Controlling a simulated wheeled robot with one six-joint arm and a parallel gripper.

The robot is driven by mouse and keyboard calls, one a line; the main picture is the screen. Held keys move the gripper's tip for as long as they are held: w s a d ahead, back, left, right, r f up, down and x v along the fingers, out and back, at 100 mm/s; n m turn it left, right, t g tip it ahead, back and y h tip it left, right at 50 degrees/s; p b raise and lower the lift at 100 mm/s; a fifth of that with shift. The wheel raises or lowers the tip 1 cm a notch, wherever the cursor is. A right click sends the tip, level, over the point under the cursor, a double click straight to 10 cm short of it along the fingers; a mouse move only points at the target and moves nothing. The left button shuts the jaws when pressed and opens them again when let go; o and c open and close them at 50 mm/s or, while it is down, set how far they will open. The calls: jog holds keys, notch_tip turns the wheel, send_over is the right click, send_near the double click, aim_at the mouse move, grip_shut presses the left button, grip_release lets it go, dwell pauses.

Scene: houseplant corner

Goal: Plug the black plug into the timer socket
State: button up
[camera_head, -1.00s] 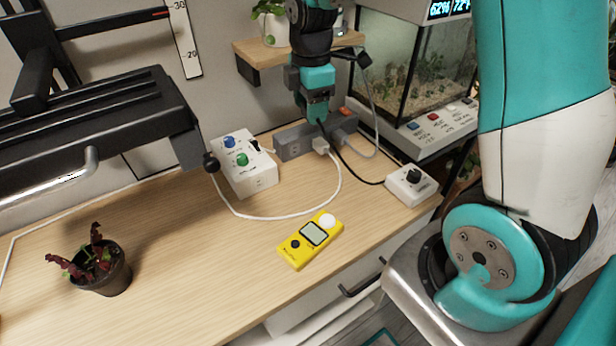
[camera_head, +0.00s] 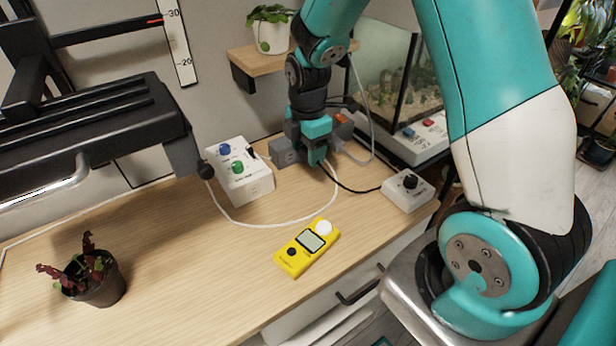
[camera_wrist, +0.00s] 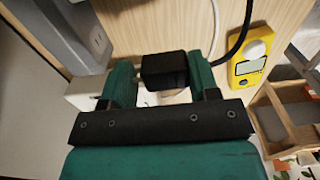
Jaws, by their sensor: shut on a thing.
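My gripper (camera_head: 315,160) is low over the wooden desk, in front of the grey power strip. In the wrist view my gripper (camera_wrist: 162,78) is shut on the black plug (camera_wrist: 165,70), a dark block between the teal fingers. The plug is hidden behind the fingers in the head view. Its black cable (camera_head: 352,189) runs to a white box with a black knob (camera_head: 408,188). A white box with blue and green knobs (camera_head: 240,172) stands left of the gripper. I cannot tell which part is the timer socket; a white shape (camera_wrist: 88,92) is partly hidden by the fingers.
The grey power strip (camera_head: 283,153) also shows in the wrist view (camera_wrist: 72,35). A white cable (camera_head: 270,224) curves across the desk. A yellow meter (camera_head: 308,249) lies in front. A potted plant (camera_head: 95,278) is at left, a glass tank (camera_head: 390,75) behind right.

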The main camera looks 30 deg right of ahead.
aim_at(308, 186)
notch_tip(308, 186, down, 8)
jog(key=shift+f+p, duration=0.25)
jog(key=shift+p, duration=0.05)
jog(key=shift+f, duration=0.2)
jog(key=o, duration=0.9)
jog(key=shift+f+b, duration=0.1)
jog(key=shift+b, duration=0.25)
